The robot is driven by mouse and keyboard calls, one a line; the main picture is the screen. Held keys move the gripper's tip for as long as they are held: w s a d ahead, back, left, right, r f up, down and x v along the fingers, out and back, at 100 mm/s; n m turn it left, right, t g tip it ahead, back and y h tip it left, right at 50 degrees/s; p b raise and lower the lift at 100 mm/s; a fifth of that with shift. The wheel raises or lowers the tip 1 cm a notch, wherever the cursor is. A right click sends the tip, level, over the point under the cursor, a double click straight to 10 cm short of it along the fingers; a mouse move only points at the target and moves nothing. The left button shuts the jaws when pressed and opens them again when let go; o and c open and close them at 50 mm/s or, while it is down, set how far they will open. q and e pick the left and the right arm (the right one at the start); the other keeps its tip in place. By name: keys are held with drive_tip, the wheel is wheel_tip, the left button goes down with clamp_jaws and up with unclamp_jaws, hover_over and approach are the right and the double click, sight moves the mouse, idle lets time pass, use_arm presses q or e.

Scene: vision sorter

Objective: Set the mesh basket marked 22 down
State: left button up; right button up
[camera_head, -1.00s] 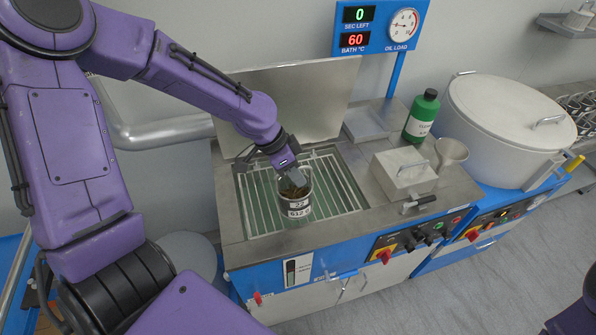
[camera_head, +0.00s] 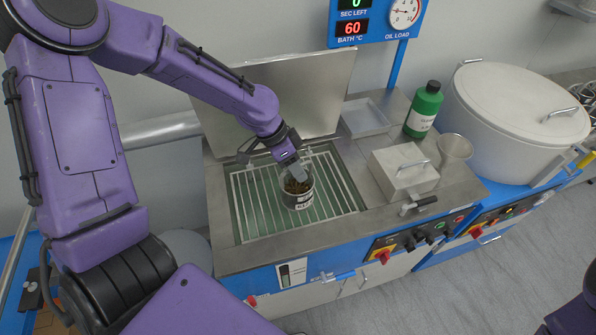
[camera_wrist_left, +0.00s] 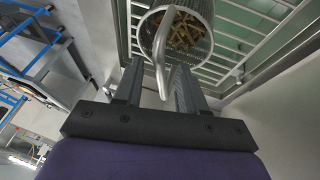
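The mesh basket marked 22 (camera_head: 297,192) is a round wire basket with a white label and brown parts inside. It stands upright in the open bath, over the slatted rack (camera_head: 245,205); its underside is hidden, so I cannot tell how it rests. My left gripper (camera_head: 295,165) is at its rim. In the left wrist view the basket (camera_wrist_left: 200,42) is beyond the fingertips, and its handle (camera_wrist_left: 161,60) runs between the two fingers of my left gripper (camera_wrist_left: 160,72). The fingers are apart, with gaps beside the handle. My right gripper is out of view.
The raised lid (camera_head: 290,95) stands behind the bath. A lidded metal box (camera_head: 400,175), a green bottle (camera_head: 424,110), a cup (camera_head: 455,150) and a shallow tray (camera_head: 365,117) stand right of it. A large lidded drum (camera_head: 515,120) is farther right. Rack slats around the basket are free.

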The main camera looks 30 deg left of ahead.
use_arm(q)
drive_tip(key=p+v, duration=0.1)
drive_tip(key=v, duration=0.9)
drive_tip(key=shift+s+r, duration=0.15)
drive_tip(key=shift+s, duration=0.25)
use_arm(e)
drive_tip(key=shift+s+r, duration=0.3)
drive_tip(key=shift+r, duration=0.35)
use_arm(q)
drive_tip(key=shift+w, duration=0.15)
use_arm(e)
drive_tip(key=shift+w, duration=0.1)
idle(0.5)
